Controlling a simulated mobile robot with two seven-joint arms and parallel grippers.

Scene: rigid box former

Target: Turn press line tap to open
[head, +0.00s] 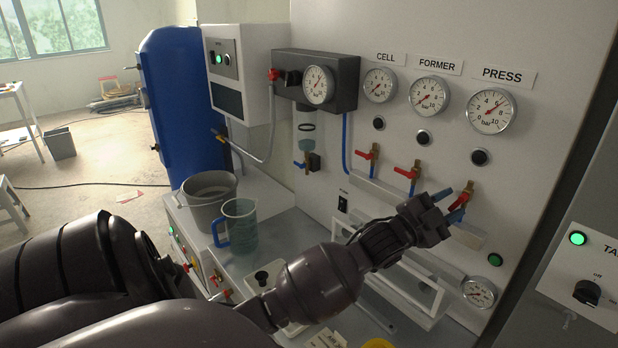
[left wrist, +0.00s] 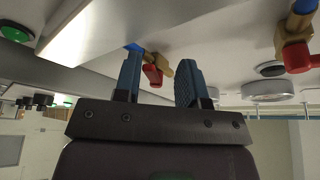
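The press line tap (head: 467,192), a brass valve with a red handle, is on the panel below the PRESS gauge (head: 491,111). My left gripper (head: 451,205) is at this tap with its two blue fingers spread. In the left wrist view the tap's red handle (left wrist: 152,75) shows in the gap between the fingertips (left wrist: 158,68). The fingers are apart, and I see no clear grip on the handle. Whether either finger touches it, I cannot tell. The handle's exact angle is partly hidden by the fingers. My right gripper is not in view.
The FORMER tap (head: 414,172) and CELL tap (head: 372,155) are to the left on the panel. A ledge (head: 420,208) runs under the taps. A blue jug (head: 240,226) and grey bucket (head: 208,192) stand on the bench. A grey cabinet is at the right.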

